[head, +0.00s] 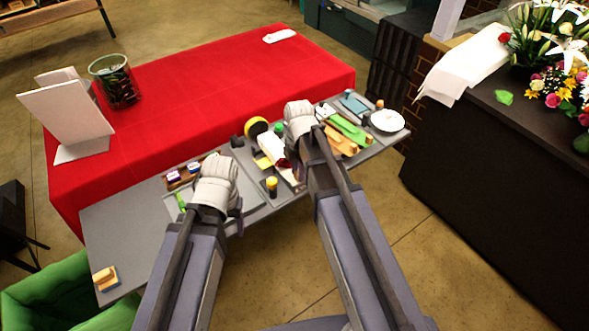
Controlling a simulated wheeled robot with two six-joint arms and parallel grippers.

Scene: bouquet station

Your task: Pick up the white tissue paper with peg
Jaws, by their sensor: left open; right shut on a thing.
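The white tissue paper (272,148) is a pale bundle with a small dark red spot near its lower end, at the middle of the grey table (115,225). I cannot make out the peg clearly. My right gripper (294,158) is at the right edge of this bundle and is shut on it; my own wrist hides most of the jaws and the contact. My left gripper (236,210) is open over the grey tray at the left of the bundle, apart from it. Its fingertips are mostly hidden behind its wrist.
Close by are a yellow tape roll (256,127), a yellow-topped bottle (271,187), green and orange strips (347,128) and a white plate (387,121). Behind stands a red-covered table (200,95) with a glass vase (117,88). A black counter (500,150) with flowers is at the right.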

